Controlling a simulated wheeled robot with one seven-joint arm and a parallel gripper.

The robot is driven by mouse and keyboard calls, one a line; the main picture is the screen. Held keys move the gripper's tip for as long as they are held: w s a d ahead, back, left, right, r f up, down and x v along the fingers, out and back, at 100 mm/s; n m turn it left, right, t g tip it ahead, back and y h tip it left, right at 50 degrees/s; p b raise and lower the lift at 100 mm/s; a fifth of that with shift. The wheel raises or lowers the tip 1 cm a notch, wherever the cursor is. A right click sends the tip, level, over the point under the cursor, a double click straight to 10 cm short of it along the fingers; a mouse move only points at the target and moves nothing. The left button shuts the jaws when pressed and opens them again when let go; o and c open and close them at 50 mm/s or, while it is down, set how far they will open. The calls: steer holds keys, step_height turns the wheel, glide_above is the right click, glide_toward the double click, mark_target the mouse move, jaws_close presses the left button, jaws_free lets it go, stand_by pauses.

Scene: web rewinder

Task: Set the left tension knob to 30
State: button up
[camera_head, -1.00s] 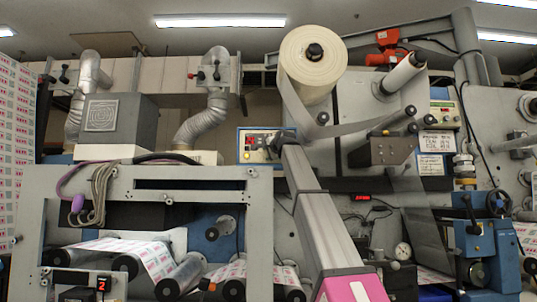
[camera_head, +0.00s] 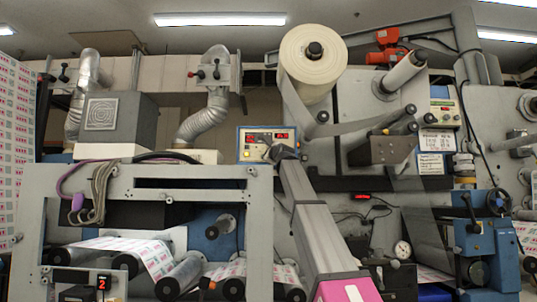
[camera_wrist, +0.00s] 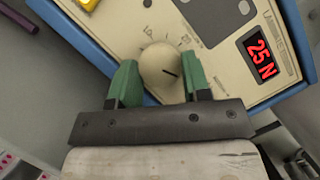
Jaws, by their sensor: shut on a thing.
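The cream tension knob (camera_wrist: 160,68) sits on a beige control panel (camera_wrist: 215,70) in the wrist view. It has a short dark pointer line, with scale marks around it. A red display (camera_wrist: 261,56) on the panel reads 25 N. My gripper (camera_wrist: 160,82) has its green fingers on either side of the knob and is shut on it. In the head view the blue-framed panel (camera_head: 245,148) is at centre, with red displays. My gripper (camera_head: 284,153) is at its lower right; the knob is hidden there. I cannot tell from the pictures whether it is the left knob.
A yellow part (camera_wrist: 116,4) is at the panel's top edge in the wrist view. A large paper roll (camera_head: 308,62) is above right of my arm. A grey machine frame (camera_head: 150,185) with printed webs stands at lower left.

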steer(key=shift+f+m+t+h, duration=0.15)
steer(key=shift+m+t+h, duration=0.15)
steer(key=shift+m, duration=0.6)
steer(key=o, duration=0.9)
steer(key=shift+s, duration=0.15)
steer(key=v, duration=1)
steer(key=shift+s+f, duration=0.15)
steer(key=shift+s, duration=0.15)
